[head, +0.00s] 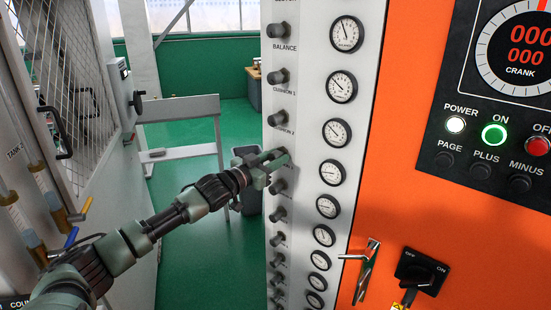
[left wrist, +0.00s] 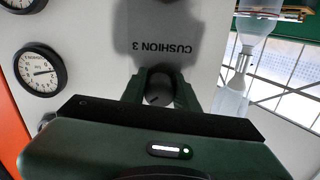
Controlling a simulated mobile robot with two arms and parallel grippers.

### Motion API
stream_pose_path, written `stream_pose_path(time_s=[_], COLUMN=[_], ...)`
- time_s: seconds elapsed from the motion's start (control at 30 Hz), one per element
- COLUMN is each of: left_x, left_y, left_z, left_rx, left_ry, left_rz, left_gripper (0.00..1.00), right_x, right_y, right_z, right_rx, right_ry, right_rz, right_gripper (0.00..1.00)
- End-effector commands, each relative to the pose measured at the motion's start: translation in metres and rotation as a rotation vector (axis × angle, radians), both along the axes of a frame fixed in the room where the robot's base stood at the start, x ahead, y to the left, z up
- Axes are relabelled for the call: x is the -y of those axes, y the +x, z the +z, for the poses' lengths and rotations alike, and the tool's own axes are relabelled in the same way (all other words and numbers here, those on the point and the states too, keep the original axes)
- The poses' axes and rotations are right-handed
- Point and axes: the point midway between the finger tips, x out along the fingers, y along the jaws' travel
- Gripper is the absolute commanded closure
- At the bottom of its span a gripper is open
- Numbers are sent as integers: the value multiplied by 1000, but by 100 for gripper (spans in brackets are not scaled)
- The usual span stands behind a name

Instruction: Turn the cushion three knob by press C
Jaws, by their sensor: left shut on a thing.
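My left gripper (head: 271,165) reaches in from the left to the column of dark knobs on the pale panel (head: 303,110). It is shut on the cushion three knob, which is mostly hidden by the fingers in the head view. In the left wrist view, the fingers of my left gripper (left wrist: 160,88) stand on either side of the dark cushion three knob (left wrist: 156,99), only a bit of which shows. The CUSHION 3 label (left wrist: 157,48) is printed on the panel beside it. The knob's turn angle cannot be read. My right gripper is not in view.
Round gauges (head: 337,132) run down the panel beside the knobs. The orange cabinet (head: 400,180) carries a chrome handle (head: 364,262), a black rotary switch (head: 420,268) and a control panel (head: 500,130). A mesh door (head: 60,75) stands at the left.

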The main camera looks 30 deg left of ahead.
Motion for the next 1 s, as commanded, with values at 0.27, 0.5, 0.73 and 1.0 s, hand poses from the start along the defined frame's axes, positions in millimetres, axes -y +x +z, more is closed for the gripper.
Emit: stream_pose_path(time_s=[0.27, 0.5, 0.73, 1.0], left_x=[-1, -1, -1, -2], left_y=[0, 0, 0, 0], left_z=[1, 2, 2, 2], left_rx=[25, 56, 84, 114], left_ry=[183, 407, 623, 864], left_rz=[0, 0, -1, -2], left_gripper=[100, 100, 100, 100], right_x=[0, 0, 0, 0], right_y=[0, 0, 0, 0], right_z=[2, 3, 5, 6], right_rx=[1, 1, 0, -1], right_ry=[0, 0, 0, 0], right_rz=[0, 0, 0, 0], right_gripper=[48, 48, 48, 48])
